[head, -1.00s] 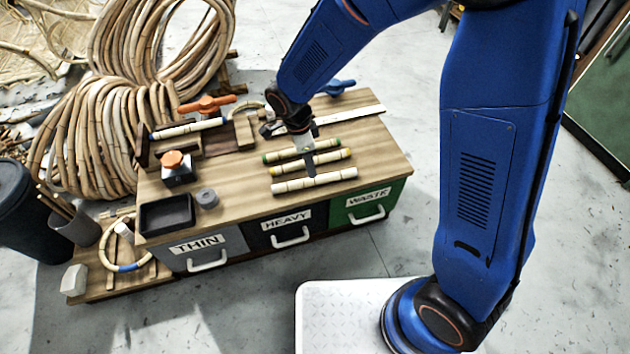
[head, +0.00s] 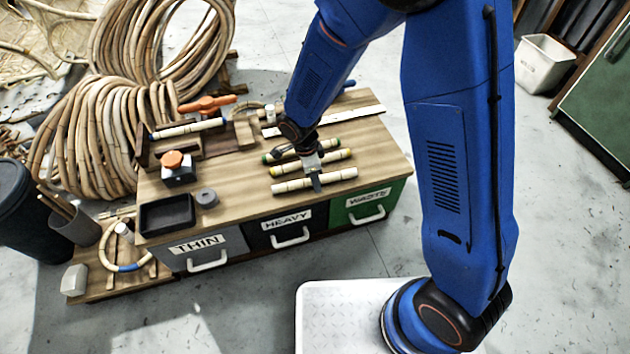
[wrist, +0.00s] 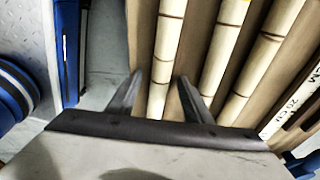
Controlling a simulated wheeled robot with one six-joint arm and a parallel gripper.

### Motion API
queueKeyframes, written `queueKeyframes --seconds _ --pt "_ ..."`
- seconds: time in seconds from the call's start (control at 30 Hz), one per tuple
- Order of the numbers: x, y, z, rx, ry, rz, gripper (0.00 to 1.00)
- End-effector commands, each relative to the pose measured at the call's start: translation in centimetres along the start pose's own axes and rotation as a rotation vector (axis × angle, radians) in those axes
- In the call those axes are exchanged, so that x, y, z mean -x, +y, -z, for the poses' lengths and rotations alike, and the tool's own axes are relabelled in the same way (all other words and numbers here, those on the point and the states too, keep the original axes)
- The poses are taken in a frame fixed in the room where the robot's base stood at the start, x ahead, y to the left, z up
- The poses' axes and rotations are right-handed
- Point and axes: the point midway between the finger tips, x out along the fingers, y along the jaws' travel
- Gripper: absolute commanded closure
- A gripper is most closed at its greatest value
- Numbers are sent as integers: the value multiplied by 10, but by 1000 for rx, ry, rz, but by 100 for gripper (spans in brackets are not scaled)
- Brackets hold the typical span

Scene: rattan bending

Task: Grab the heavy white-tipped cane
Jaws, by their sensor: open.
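Three pale jointed canes lie side by side on the wooden bench top. The front cane (head: 342,174) has pale, white-looking ends. The middle cane (head: 337,156) has yellow tips and the back cane (head: 349,142) has green tips. My gripper (head: 316,183) is open and reaches down over the front cane near its middle. In the wrist view my gripper's fingers (wrist: 160,84) stand on either side of the nearest cane (wrist: 168,42), with a gap visible beside it. My wrist hides parts of the other canes.
Drawers marked THIN (head: 200,248), HEAVY (head: 288,228) and WASTE (head: 368,202) face front. A black tray (head: 166,216), an orange-topped block (head: 176,168) and a clamp holding a cane (head: 188,128) occupy the left. A white ruler (head: 352,114) lies behind the canes.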

Motion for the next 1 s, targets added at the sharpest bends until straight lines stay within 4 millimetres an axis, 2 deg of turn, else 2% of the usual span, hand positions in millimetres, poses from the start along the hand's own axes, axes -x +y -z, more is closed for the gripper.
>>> queueKeyframes --seconds 0.1,0.3,0.67,0.83,1.0 --pt "0 0 0 0 0 0 54" --pt "0 0 0 0 0 0 100" --pt "6 -1 1 0 -1 2 100" --pt "26 -1 4 -1 -2 4 100" --pt "56 -1 8 -1 -3 4 100"
